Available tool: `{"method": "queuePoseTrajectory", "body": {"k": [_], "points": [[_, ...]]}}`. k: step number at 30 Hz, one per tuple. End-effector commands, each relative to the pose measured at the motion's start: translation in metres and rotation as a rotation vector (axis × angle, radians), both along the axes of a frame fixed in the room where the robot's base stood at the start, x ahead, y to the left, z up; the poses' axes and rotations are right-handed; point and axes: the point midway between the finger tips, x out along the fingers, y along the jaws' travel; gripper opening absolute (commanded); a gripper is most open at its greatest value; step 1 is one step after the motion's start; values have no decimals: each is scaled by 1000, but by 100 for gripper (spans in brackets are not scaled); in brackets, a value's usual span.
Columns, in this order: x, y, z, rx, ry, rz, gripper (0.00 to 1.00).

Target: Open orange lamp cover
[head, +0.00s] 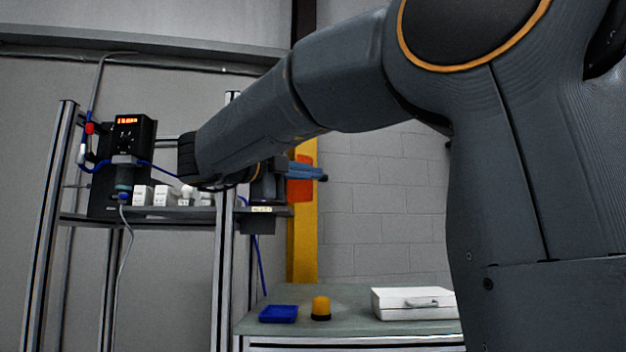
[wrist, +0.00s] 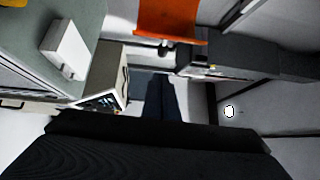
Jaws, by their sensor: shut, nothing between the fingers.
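An orange panel (head: 299,190), which looks like the lamp cover, shows in the head view in front of the yellow post, partly hidden by my gripper. It also shows in the wrist view as a broad orange flap (wrist: 170,22) at the top edge. My gripper (head: 322,177), blue-grey, points right across the panel in the head view, shut and empty. I cannot tell whether it touches the panel. My fingertips are not clear in the wrist view. A yellow-orange dome lamp (head: 320,306) on a dark base stands upright on the bench.
The bench (head: 350,295) also holds a blue tray (head: 278,314) and a white case (head: 413,303). A metal-framed rack (head: 228,265) at left carries a dark device (head: 127,135) with a red display and several white blocks (head: 164,195). Cables hang along the rack.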

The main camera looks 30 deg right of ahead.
Motion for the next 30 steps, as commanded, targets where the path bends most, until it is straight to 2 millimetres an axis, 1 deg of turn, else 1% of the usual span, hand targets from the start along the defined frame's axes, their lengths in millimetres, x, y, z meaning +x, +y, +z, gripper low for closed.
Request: {"method": "queuePoseTrajectory", "body": {"k": [1, 3, 9, 15, 19, 26, 28, 29, 30], "points": [[-7, 10, -3, 1, -3, 4, 0], [-18, 22, -5, 1, -2, 5, 0], [-44, 54, -7, 0, -1, 10, 0], [-60, 70, -8, 0, 0, 8, 0], [-64, 73, -8, 0, 0, 6, 0], [-64, 73, -7, -3, 2, 6, 0], [-57, 73, -8, -23, 5, 21, 0], [-52, 74, -9, -40, 10, 35, 0], [-42, 75, -10, -71, 20, 63, 0]]}}
